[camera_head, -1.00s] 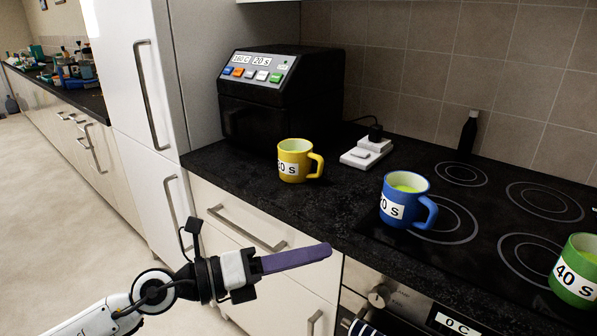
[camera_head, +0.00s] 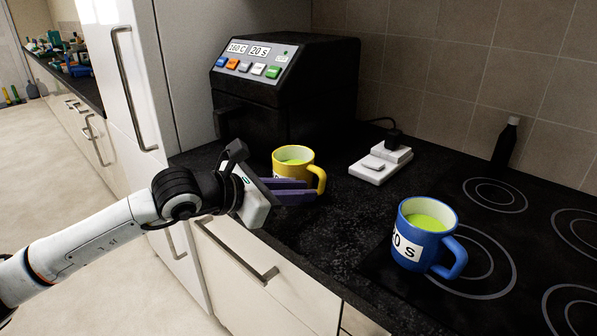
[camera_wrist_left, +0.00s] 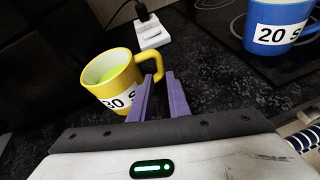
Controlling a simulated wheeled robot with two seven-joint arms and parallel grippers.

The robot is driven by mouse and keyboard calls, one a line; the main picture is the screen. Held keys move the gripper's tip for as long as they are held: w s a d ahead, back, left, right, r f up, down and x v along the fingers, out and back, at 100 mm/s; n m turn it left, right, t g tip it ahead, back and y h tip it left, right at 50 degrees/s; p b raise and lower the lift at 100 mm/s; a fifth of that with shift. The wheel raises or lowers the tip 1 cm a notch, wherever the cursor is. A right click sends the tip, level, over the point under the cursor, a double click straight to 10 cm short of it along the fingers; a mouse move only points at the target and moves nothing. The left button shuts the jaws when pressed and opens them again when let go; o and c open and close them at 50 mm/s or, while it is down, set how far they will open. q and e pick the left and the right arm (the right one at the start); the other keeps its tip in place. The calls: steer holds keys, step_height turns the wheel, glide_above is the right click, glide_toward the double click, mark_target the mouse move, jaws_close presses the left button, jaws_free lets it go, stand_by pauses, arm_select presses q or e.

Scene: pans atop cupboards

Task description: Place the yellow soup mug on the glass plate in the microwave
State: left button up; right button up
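The yellow soup mug (camera_head: 290,163) stands upright on the black counter, holding green soup, its handle to the right. It also shows in the left wrist view (camera_wrist_left: 115,82). My left gripper (camera_head: 296,189) is at the mug's near side. In the left wrist view its two purple fingers (camera_wrist_left: 161,76) are apart, with the tips close to the mug's handle; whether they touch it I cannot tell. The black microwave (camera_head: 318,105) stands behind the mug, with a row of coloured buttons; its front looks closed. The glass plate is not visible. My right gripper is out of view.
A blue mug (camera_head: 424,238) with green soup stands to the right by the hob rings (camera_head: 495,195). A white socket block (camera_head: 380,165) lies behind the yellow mug. A dark bottle (camera_head: 505,143) stands against the tiles. The counter between the mugs is clear.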

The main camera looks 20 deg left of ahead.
mark_target(320, 197)
arm_select(q)
steer(key=shift+p+x, duration=0.6)
steer(key=shift+x, duration=2.6)
steer(key=shift+f, duration=0.1)
jaws_close()
